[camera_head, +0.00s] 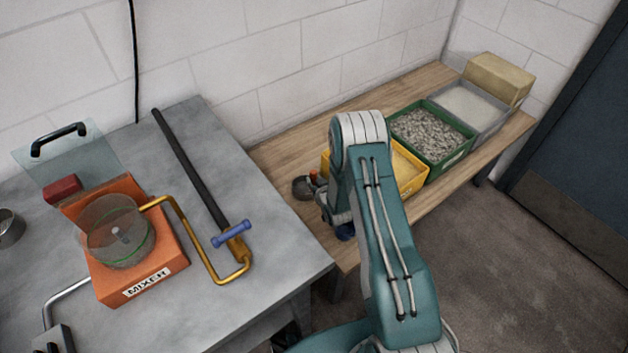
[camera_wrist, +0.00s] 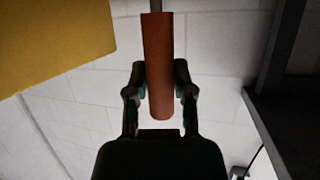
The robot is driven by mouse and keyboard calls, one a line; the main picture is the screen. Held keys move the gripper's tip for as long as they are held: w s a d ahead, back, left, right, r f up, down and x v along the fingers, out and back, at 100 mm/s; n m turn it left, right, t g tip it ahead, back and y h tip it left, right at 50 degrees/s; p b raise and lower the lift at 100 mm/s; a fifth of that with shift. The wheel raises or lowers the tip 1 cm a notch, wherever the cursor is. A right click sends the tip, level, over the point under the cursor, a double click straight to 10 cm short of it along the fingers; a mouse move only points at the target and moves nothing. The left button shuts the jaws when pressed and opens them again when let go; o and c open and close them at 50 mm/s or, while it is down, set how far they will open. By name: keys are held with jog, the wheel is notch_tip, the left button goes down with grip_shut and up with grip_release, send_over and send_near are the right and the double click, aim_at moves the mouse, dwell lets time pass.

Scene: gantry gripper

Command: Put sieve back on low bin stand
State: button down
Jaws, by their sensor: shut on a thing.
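My gripper (camera_wrist: 160,78) is shut on an orange-red handle (camera_wrist: 158,60) in the wrist view, with one finger on each side. A thin metal rod runs from the handle out of the top of the picture; no sieve bowl shows there. In the head view, my gripper (camera_head: 322,200) is partly hidden by my arm. A dark round thing (camera_head: 303,188), which may be the sieve's bowl, is just left of it, with a small red part beside it. The low wooden bin stand (camera_head: 300,140) runs along the wall; I cannot tell whether the round thing touches it.
A yellow bin (camera_head: 408,172), a green bin of gravel (camera_head: 432,134), a grey bin (camera_head: 468,106) and a tan block (camera_head: 498,78) line the stand. A grey table (camera_head: 205,140) at left bears an orange mixer (camera_head: 160,262) and a long black-barred tool (camera_head: 190,172).

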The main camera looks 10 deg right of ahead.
jog(key=shift+c, duration=2.4)
grip_release()
jog(key=v, duration=1.2)
notch_tip(320, 180, up, 25)
jog(key=s+g+h, duration=0.2)
jog(key=g+h, duration=0.1)
jog(key=g, duration=0.1)
jog(key=s+a+r+g, duration=0.1)
jog(key=s+r, duration=0.3)
jog(key=s, duration=0.4)
jog(key=s+a+r+m+g, duration=0.1)
jog(key=s+r, duration=0.4)
jog(key=s, duration=0.3)
jog(key=s+a+r+g+y, duration=0.1)
jog(key=s+r, duration=0.3)
jog(key=s, duration=0.4)
jog(key=shift+s+a+r+g, duration=0.2)
jog(key=shift+s+g, duration=0.1)
jog(key=shift+g, duration=0.2)
